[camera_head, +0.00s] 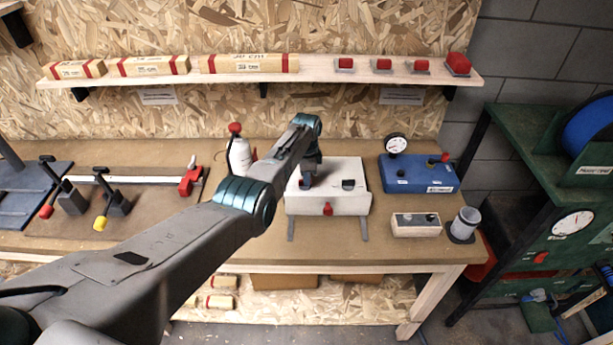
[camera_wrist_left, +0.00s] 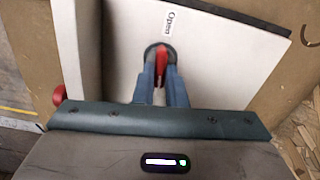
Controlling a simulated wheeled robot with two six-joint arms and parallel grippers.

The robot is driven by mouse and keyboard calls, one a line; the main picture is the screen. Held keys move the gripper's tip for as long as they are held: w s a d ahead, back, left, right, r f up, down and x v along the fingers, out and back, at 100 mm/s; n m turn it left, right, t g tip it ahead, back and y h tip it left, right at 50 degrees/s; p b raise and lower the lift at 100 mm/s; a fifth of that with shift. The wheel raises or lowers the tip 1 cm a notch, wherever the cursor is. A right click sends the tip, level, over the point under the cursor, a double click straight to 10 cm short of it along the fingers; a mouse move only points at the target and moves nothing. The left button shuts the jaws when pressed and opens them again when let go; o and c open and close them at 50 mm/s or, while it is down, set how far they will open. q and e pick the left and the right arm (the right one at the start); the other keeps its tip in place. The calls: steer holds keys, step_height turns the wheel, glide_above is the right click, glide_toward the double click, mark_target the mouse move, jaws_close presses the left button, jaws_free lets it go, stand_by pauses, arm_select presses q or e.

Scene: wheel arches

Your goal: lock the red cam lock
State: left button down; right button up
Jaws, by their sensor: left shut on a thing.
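The red cam lock (camera_wrist_left: 161,62) sits in a dark round seat on the top of a white box (camera_head: 327,201), below a label reading "Open" in the left wrist view. My left gripper (camera_wrist_left: 160,78) is above the box top with its two fingers around the red cam lock, shut on it. In the head view my left arm reaches over the box and the gripper (camera_head: 307,178) hides most of the lock. A second red part (camera_head: 327,209) is on the front face of the box. My right gripper is in neither view.
A shelf (camera_head: 320,76) runs above the bench.

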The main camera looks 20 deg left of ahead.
arm_select(q)
steer(key=shift+w+r, duration=0.15)
steer(key=shift+r, duration=0.05)
steer(key=c, duration=1.6)
jaws_free()
steer(key=shift+o, duration=0.6)
steer(key=shift+f, duration=0.1)
steer(key=shift+r, duration=0.65)
step_height(320, 180, up, 10)
steer(key=b, duration=0.2)
steer(key=shift+f, duration=0.2)
